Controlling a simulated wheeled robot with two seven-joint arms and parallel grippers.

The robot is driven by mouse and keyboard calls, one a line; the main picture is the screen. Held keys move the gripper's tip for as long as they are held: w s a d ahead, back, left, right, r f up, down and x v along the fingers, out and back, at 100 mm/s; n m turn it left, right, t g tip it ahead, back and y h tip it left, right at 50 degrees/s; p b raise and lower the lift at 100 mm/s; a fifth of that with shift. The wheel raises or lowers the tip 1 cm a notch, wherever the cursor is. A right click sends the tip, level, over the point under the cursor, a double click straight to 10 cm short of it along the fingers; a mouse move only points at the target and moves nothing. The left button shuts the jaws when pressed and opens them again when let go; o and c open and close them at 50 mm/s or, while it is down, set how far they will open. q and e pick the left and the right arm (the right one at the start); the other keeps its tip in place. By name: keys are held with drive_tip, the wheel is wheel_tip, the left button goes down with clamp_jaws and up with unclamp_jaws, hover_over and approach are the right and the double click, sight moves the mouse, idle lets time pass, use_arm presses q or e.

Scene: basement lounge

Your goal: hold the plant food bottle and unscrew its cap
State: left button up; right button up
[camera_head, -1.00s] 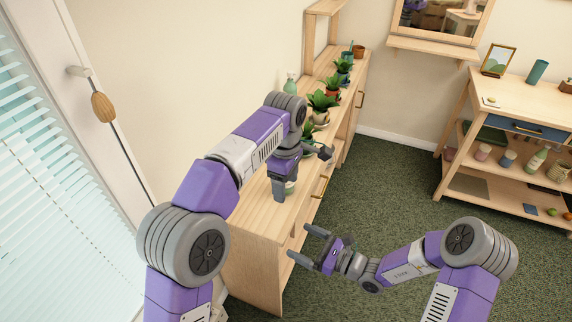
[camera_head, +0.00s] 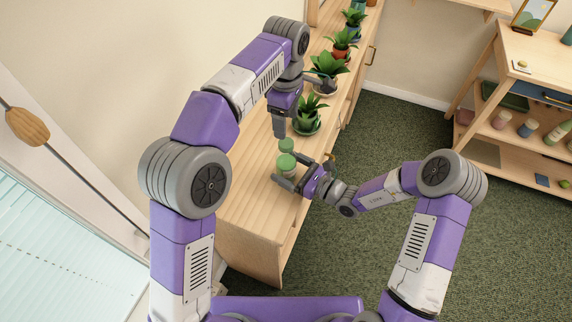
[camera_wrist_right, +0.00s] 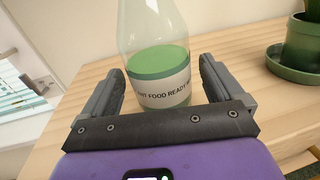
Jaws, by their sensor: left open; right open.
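The plant food bottle (camera_head: 287,164) stands on the wooden cabinet top. It is clear, with green liquid and a white label, and also shows in the right wrist view (camera_wrist_right: 158,65). Its green cap (camera_head: 286,145) is on top; the wrist view cuts it off. My right gripper (camera_head: 291,170) is open, level with the bottle's lower body. In the wrist view its fingers (camera_wrist_right: 155,82) stand on either side of the bottle, with a gap visible at the right. My left gripper (camera_head: 281,131) is open and points down just above the cap. Its arm partly hides its fingers.
A potted plant (camera_head: 307,115) stands close behind the bottle on the right; its green pot (camera_wrist_right: 298,50) shows in the wrist view. More plants line the cabinet (camera_head: 245,200) further back. A shelf unit (camera_head: 520,60) stands at the right. The cabinet's near end is clear.

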drive_tip(key=shift+x, duration=0.85)
